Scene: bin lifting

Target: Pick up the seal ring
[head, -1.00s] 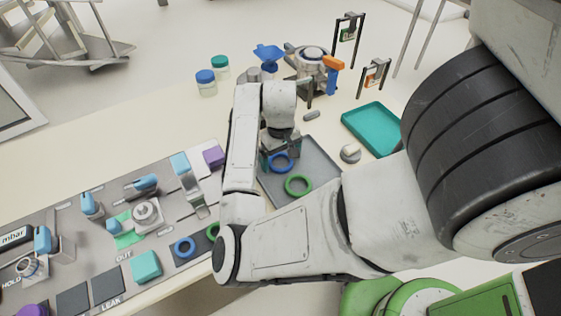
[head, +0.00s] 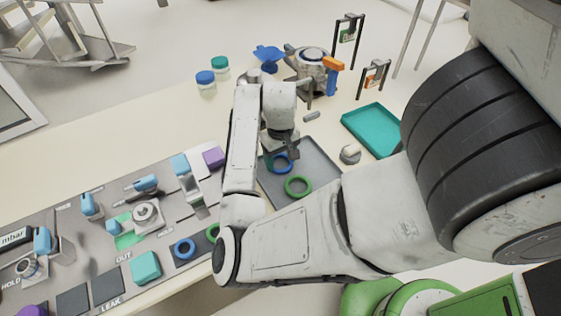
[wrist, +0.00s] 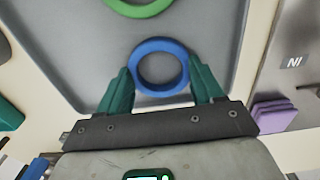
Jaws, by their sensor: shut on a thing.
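A blue seal ring (wrist: 160,45) lies flat at the grey tray (head: 319,160), close to its left end in the head view. My gripper (wrist: 162,78) is shut on this ring, with one green finger against each side of it in the wrist view. In the head view the blue ring (head: 280,170) shows just below my gripper (head: 283,156), partly covered by it. I cannot tell any gap between the ring and the tray. A green seal ring (head: 298,187) lies apart on the same tray, and part of it shows in the wrist view (wrist: 139,9).
A purple block (head: 213,157) is near the tray. A teal tray (head: 372,128), a grey and white knob (head: 350,154) and capped jars (head: 206,82) stand around.

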